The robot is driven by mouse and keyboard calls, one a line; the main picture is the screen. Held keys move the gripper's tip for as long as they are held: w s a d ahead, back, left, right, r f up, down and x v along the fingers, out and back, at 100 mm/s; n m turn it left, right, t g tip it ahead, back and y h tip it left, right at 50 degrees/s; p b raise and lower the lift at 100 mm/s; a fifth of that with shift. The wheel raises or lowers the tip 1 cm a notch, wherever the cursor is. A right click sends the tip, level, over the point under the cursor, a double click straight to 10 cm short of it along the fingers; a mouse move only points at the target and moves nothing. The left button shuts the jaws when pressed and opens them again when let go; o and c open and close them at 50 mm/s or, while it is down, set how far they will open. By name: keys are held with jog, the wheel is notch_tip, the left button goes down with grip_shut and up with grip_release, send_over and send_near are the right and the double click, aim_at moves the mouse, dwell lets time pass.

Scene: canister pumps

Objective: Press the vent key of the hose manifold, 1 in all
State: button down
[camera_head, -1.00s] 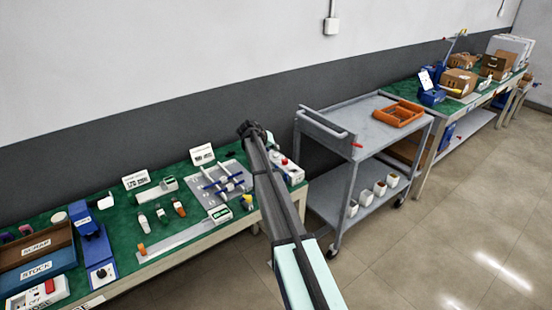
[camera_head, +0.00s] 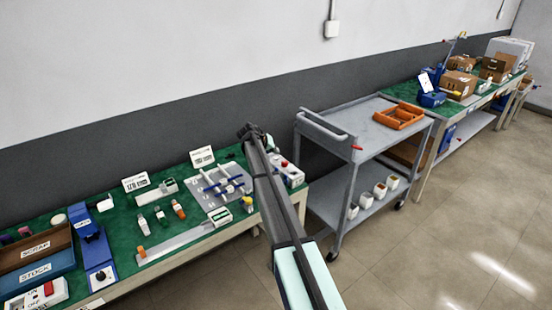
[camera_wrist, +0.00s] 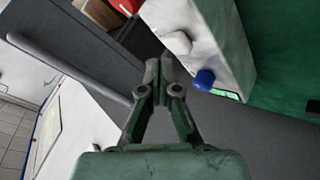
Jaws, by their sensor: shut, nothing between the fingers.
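In the wrist view, a white box (camera_wrist: 205,28) with a white knob (camera_wrist: 177,43) and a blue knob (camera_wrist: 204,80) sits beside the green mat. I cannot tell for sure that this is the hose manifold, and no vent key label is readable. My gripper (camera_wrist: 161,70) is shut and empty, with its tips just left of the knobs in the picture. I see no clear contact. In the head view, my gripper (camera_head: 250,133) is above the right end of the bench. A white box with a red button (camera_head: 291,172) is partly hidden behind my arm.
A plate with blue-handled fittings (camera_head: 222,187) lies on the green bench, left of my arm. A grey cart (camera_head: 350,128) with an orange tray (camera_head: 398,116) stands right of the bench. Trays marked SCRAP and STOCK (camera_head: 38,271) are at the far left.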

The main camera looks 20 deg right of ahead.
aim_at(275, 158)
dwell(0.5)
jog(key=shift+f+b, duration=0.45)
jog(key=shift+f+b, duration=0.3)
jog(key=shift+f, duration=0.15)
dwell(0.7)
dwell(0.3)
jog(key=shift+r, duration=0.9)
jog(key=shift+r+p, duration=0.8)
jog(key=shift+r, duration=1.7)
